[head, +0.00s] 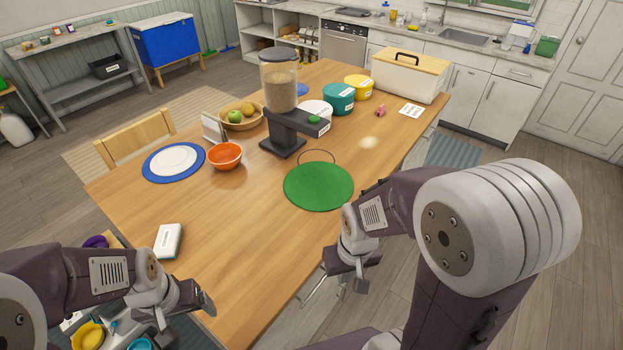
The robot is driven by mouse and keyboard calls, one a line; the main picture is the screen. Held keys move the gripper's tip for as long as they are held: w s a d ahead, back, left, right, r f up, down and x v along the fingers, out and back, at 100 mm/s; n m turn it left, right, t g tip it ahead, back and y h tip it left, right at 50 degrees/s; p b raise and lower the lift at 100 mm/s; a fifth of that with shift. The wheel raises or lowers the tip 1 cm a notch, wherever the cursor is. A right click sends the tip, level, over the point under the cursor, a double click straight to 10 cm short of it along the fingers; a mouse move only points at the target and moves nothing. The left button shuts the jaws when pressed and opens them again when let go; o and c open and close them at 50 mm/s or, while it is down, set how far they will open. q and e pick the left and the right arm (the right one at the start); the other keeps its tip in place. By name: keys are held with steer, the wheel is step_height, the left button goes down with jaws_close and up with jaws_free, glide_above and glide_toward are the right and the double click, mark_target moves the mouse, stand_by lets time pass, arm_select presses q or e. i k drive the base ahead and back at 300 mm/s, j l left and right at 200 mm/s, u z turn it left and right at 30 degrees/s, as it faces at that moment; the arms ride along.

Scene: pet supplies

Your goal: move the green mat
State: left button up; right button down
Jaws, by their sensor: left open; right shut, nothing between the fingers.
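The green mat (318,187) is round and lies flat on the wooden table, right of the middle and near the table's right edge. Nothing rests on it. My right gripper (325,290) is shut and empty, low by the table's near right edge, nearer to me than the mat and apart from it. My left gripper (190,306) is open at the table's near left corner, far from the mat; its fingers show only in part.
A food dispenser (280,85) stands behind the mat, with a thin dark ring outline (316,153) between. An orange bowl (225,156), a plate on a blue mat (149,174) and a white box (168,240) are left. The table's near middle is clear.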

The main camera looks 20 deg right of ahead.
mark_target(313, 186)
steer(key=l+u, duration=0.2)
steer(key=l, duration=0.2)
steer(key=k+l+u, duration=0.15)
steer(key=l, duration=0.25)
steer(key=l+u, duration=0.2)
steer(key=l, duration=0.25)
steer(key=k+l+u, duration=0.2)
steer(key=l, duration=0.15)
steer(key=i+l+u, duration=0.25)
steer(key=l, duration=0.2)
steer(key=i+l+u, duration=0.2)
steer(key=l, duration=0.25)
steer(key=l+u, duration=0.25)
steer(key=l, duration=0.2)
steer(key=l+u, duration=0.25)
steer(key=l, duration=0.25)
steer(key=i, duration=0.05)
